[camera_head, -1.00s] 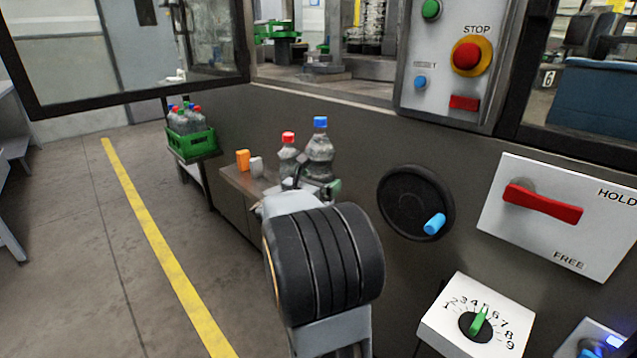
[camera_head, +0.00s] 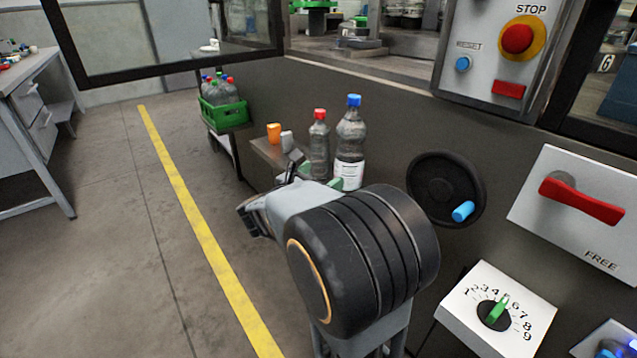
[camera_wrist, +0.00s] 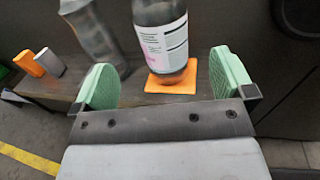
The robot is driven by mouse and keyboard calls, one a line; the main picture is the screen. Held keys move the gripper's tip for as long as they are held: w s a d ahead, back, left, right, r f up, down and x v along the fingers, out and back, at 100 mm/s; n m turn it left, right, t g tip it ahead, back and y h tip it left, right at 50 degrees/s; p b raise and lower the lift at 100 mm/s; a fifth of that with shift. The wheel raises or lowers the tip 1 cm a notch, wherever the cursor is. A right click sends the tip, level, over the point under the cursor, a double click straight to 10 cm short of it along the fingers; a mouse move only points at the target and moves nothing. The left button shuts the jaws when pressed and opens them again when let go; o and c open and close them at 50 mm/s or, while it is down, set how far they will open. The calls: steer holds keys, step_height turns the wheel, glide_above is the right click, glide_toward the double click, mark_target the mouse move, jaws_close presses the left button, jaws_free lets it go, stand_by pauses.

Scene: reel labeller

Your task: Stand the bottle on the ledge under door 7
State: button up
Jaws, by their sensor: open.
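A clear bottle with a blue cap and white label (camera_head: 350,148) stands upright on the ledge (camera_head: 268,153) along the machine's side. In the wrist view its lower part (camera_wrist: 163,38) shows over an orange square pad (camera_wrist: 172,82). A red-capped bottle (camera_head: 319,150) stands just left of it, a grey shape (camera_wrist: 95,38) in the wrist view. My gripper (camera_wrist: 165,84) is open, its green finger pads wide apart with nothing between them. The labelled bottle is a little beyond the pads, roughly centred. No door number 7 is readable.
Small orange (camera_head: 274,133) and grey (camera_head: 287,138) blocks stand on the ledge, left of the bottles. A green crate of bottles (camera_head: 223,113) is farther back. A black handwheel (camera_head: 445,188) and a numbered dial (camera_head: 494,313) are to the right.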

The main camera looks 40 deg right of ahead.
steer(key=w+a+n+t+y, duration=0.9)
steer(key=a+n+t, duration=0.2)
steer(key=n, duration=0.9)
steer(key=s+a+f+n+y, duration=0.2)
steer(key=a+f+n+y, duration=0.2)
steer(key=a+n+y, duration=0.65)
steer(key=s+a+f+n+g+h, duration=0.1)
steer(key=s+f+n+g, duration=0.3)
steer(key=s+n, duration=0.4)
steer(key=s+f+n+g, duration=0.4)
steer(key=s+n+g, duration=0.2)
steer(key=n, duration=0.8)
steer(key=shift+s+a+g+h, duration=0.3)
steer(key=shift+s+a+h, duration=0.05)
steer(key=shift+s, duration=0.6)
